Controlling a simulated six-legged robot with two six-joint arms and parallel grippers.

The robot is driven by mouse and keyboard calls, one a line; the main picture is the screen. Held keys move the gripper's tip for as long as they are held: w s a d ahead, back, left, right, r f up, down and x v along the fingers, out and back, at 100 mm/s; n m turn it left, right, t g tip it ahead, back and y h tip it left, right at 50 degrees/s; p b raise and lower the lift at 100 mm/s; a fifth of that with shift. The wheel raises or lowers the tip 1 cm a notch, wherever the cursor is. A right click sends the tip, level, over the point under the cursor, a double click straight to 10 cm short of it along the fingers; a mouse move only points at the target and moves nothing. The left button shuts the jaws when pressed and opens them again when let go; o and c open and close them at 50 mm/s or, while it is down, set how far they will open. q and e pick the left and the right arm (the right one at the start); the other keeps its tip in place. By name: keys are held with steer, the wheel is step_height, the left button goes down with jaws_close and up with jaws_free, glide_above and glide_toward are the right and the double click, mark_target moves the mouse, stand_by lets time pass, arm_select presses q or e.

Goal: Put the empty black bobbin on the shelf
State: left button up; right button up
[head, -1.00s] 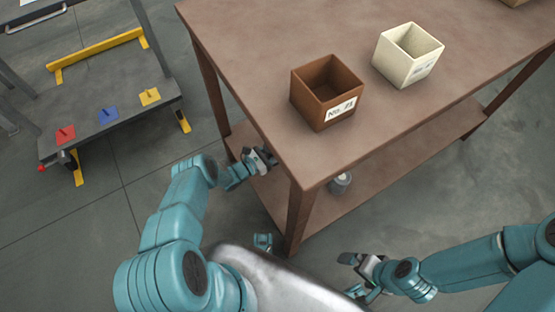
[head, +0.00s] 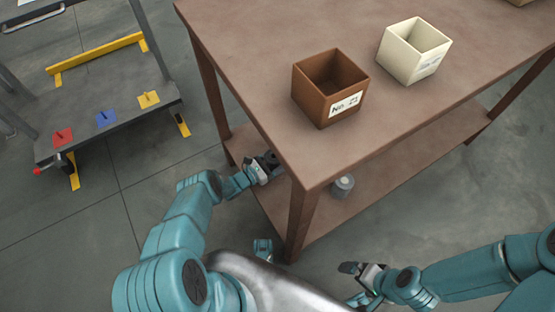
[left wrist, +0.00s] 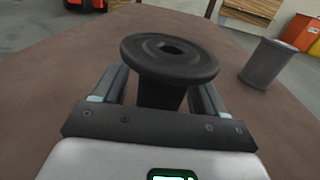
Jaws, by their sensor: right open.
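The black bobbin (left wrist: 170,59) is upright in the left wrist view, with its round top flange and centre hole facing up. My left gripper (head: 268,163) is at the brown table's lower shelf (head: 375,175), near the front left leg. In the left wrist view its fingers lie on both sides of the bobbin's barrel, close against it, below the flange. The flange hides the fingertips, and the bobbin's foot is hidden, so I cannot tell whether it touches the shelf. My right gripper (head: 357,275) is open and empty, low in front of the table.
A grey cylinder (head: 342,187) stands on the lower shelf, right of the bobbin; it also shows in the left wrist view (left wrist: 266,63). A brown bin (head: 315,100) and a cream bin (head: 403,65) stand on the tabletop. The table leg (head: 298,220) is close to my left arm.

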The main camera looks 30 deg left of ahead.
arm_select(q)
steer(key=shift+r, duration=0.15)
steer(key=shift+s+a+p, duration=0.25)
steer(key=shift+s+p, duration=0.1)
steer(key=p+v, duration=0.2)
steer(key=v, duration=0.9)
steer(key=shift+s, duration=0.1)
